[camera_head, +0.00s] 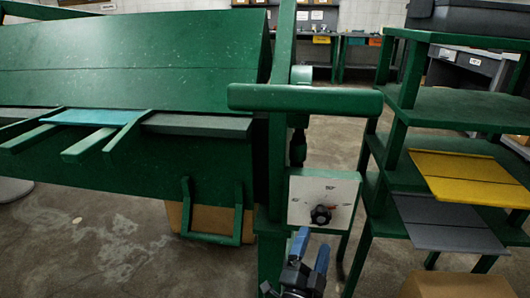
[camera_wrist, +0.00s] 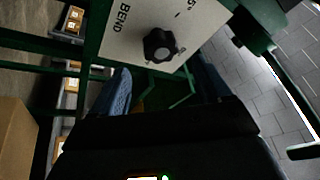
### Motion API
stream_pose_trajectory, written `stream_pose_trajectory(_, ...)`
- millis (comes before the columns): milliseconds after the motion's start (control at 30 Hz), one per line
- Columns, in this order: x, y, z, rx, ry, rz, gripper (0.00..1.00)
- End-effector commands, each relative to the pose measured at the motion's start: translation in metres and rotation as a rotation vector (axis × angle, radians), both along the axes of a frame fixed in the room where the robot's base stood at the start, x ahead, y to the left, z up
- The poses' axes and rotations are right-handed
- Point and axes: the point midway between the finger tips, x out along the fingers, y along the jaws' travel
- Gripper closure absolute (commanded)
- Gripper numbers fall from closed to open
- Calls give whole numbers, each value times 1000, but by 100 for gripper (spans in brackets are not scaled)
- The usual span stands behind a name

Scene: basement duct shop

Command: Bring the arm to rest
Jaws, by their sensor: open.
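My gripper (camera_head: 312,252) is at the bottom centre of the head view, with two blue fingers spread apart and nothing between them. It is just below and in front of a white dial plate (camera_head: 335,190) with a black knob (camera_head: 321,215). In the wrist view, the blue fingers (camera_wrist: 160,95) stand apart on both sides of the picture's middle. The knob (camera_wrist: 160,45) shows beyond them, on the plate marked BEND (camera_wrist: 118,38). The fingers look clear of the knob, though the exact gap cannot be told.
A large green bending machine (camera_head: 150,160) fills the left, with a teal sheet (camera_head: 92,116) on its front supports. A green shelf rack (camera_head: 455,110) at right holds yellow (camera_head: 468,176) and grey (camera_head: 445,224) panels. A cardboard box (camera_head: 455,286) stands at bottom right. Concrete floor (camera_head: 110,245) is open at lower left.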

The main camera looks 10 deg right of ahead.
Motion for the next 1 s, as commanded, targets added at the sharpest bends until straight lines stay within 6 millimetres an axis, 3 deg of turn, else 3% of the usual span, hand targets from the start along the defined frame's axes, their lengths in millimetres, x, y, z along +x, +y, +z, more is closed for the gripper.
stream_pose_trajectory(167, -19, -38, 4, -112, -1, 27, 23)
stream_pose_trajectory(267, -40, -65, 8, -212, 6, 60, 23)
stream_pose_trajectory(500, -107, -106, 12, -433, 73, 153, 23)
stream_pose_trajectory(733, -184, -121, 12, -598, 186, 241, 23)
stream_pose_trajectory(1000, -282, -116, 18, -723, 357, 333, 23)
